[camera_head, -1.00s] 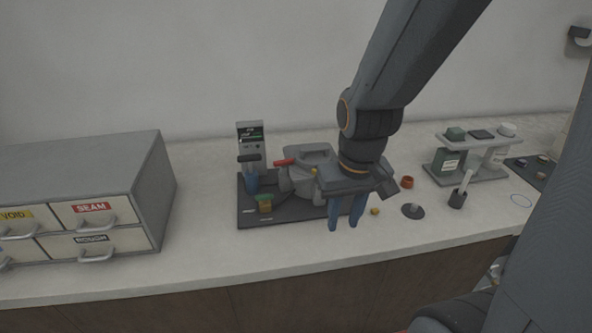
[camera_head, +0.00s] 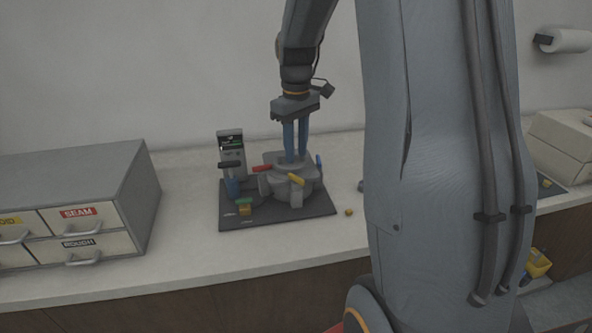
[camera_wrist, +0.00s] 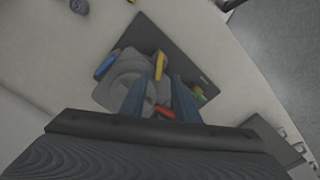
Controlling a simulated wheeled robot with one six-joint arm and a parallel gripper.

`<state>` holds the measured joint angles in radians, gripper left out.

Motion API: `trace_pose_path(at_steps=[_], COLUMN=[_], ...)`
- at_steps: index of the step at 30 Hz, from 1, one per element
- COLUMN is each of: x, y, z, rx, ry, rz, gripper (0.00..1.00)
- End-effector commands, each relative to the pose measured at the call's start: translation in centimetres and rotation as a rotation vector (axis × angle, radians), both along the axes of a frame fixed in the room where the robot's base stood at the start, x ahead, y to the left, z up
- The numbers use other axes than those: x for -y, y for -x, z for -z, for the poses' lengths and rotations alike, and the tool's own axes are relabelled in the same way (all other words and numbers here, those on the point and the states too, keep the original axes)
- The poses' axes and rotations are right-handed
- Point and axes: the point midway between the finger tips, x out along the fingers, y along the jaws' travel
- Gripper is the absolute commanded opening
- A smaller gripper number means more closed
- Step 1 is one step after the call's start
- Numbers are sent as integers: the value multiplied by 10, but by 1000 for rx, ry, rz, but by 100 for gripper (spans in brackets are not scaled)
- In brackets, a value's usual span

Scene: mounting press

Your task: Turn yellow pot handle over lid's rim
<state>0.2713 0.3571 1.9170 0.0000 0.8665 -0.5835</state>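The grey pot (camera_head: 285,186) stands on a dark base plate (camera_head: 232,217), its lid (camera_head: 274,158) on top. A yellow handle (camera_head: 297,180) shows on its near side, a red handle (camera_head: 262,168) at the left and a blue handle (camera_head: 318,160) at the right. My gripper (camera_head: 296,158) points down over the top of the pot, its blue fingers apart with nothing held. In the wrist view, the yellow handle (camera_wrist: 160,66) appears between and beyond the fingertips; I cannot tell whether they touch the lid. The red handle (camera_wrist: 164,111) and blue handle (camera_wrist: 104,67) also show there.
A drawer cabinet (camera_head: 110,183) is at the left.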

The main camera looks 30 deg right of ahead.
Motion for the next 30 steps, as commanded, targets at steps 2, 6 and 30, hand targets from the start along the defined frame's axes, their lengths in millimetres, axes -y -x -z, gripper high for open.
trace_pose_path(at_steps=[2, 6, 30], x=[2, 1, 1], y=[-1, 0, -1], z=[5, 24, 76], rx=[-5, -6, -1], ry=[-2, -1, -1], rz=[-5, -5, -3], gripper=[28, 28, 16])
